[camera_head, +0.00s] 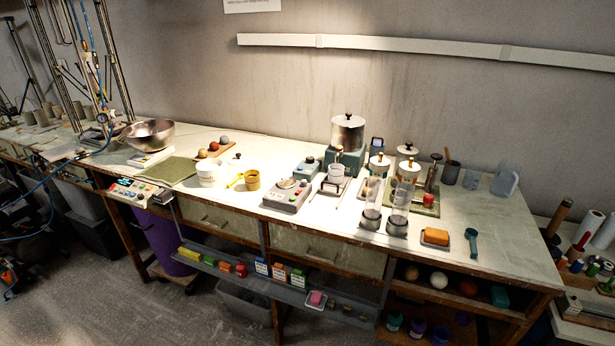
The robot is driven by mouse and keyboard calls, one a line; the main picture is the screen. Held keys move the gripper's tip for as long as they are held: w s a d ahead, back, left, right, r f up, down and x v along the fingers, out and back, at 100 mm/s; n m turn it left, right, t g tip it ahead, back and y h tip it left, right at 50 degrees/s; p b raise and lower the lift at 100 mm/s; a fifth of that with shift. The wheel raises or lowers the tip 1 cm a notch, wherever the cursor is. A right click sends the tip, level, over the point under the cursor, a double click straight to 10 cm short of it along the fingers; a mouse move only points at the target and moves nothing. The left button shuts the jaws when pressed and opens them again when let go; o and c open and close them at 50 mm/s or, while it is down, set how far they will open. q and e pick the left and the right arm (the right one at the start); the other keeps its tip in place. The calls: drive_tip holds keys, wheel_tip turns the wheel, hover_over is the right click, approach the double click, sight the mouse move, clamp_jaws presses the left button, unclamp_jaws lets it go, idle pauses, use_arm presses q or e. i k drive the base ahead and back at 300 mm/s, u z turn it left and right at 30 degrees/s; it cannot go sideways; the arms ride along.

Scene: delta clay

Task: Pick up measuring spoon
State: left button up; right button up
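A teal spoon-shaped tool (471,241) lies on the light worktop near the front right, with its rounded bowl toward the back and its handle toward the front edge. It looks like a measuring spoon. A smaller yellow piece (235,181) with a handle-like shape lies beside a yellow-brown cup (252,180) nearer the middle; it is too small to tell whether it is a spoon. Neither of my grippers is in view, and nothing is seen touching the teal tool.
An orange block (435,236) on a small dark tray sits just left of the teal tool. Clear cylinders (400,205) stand further left. A translucent jug (505,179) stands behind. The worktop right of the teal tool is bare. Shelves with small items hang below the worktop.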

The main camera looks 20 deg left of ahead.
sight(240, 176)
drive_tip(key=z, duration=0.15)
drive_tip(key=i, duration=1.25)
drive_tip(key=u, duration=2.15)
